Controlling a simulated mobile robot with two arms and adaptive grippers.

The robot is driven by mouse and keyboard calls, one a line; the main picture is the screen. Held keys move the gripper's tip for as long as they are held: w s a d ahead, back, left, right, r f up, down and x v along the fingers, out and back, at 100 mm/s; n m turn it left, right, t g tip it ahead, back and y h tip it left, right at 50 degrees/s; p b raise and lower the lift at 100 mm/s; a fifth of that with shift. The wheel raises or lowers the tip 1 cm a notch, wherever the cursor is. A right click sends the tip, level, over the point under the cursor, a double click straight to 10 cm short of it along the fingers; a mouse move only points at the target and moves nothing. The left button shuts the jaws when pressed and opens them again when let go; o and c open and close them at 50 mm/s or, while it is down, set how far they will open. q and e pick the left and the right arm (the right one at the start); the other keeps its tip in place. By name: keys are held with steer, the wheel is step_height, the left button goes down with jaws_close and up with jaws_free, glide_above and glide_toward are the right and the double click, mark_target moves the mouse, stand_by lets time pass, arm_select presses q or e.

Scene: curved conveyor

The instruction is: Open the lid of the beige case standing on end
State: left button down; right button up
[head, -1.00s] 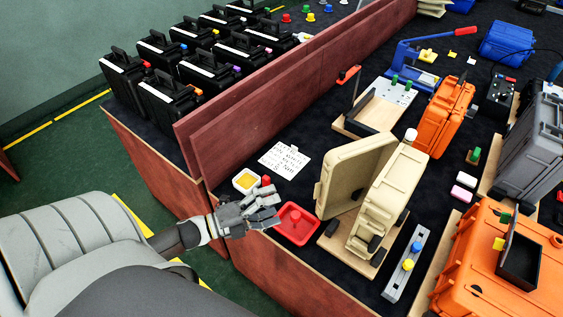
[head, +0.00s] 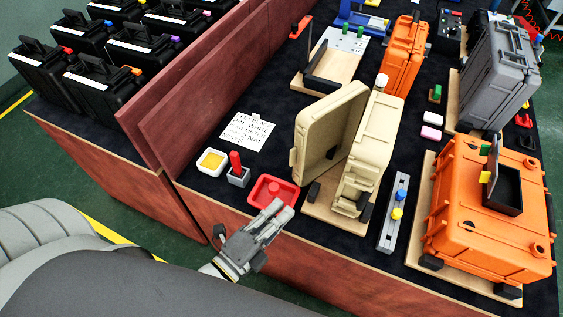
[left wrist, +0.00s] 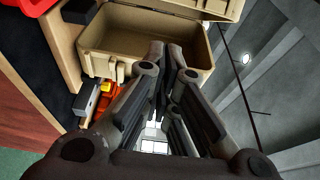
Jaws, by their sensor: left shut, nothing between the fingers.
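The beige case (head: 367,150) stands on end on a wooden board (head: 335,213) near the table's front edge. Its lid (head: 327,125) stands swung out to the left, with a wide gap between lid and body. The left wrist view shows the hollow inside of a beige case part (left wrist: 130,36) beyond the fingers. My left gripper (head: 280,212) is shut and empty. In the head view it appears at the front edge of the red tray, left of and in front of the case; contact with the tray cannot be told. My right gripper is not in view.
Around the case are a red tray (head: 262,190), a grey block with a red handle (head: 238,176), a yellow-filled white dish (head: 212,161), a paper note (head: 247,131) and a grey rail with knobs (head: 388,232). Orange cases (head: 480,245) and a grey case (head: 490,75) stand to the right.

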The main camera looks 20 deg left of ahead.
arm_select(q)
steer(key=p, duration=0.3)
glide_toward(303, 157)
steer(key=w+d, duration=0.4)
steer(key=d, duration=0.2)
steer(key=shift+y, duration=0.3)
steer(key=a, duration=0.1)
steer(key=w+a+p, duration=0.1)
steer(key=a, duration=0.1)
steer(key=shift+w+a+r, duration=0.1)
steer(key=shift+w+a, duration=0.2)
steer(key=shift+a, duration=0.05)
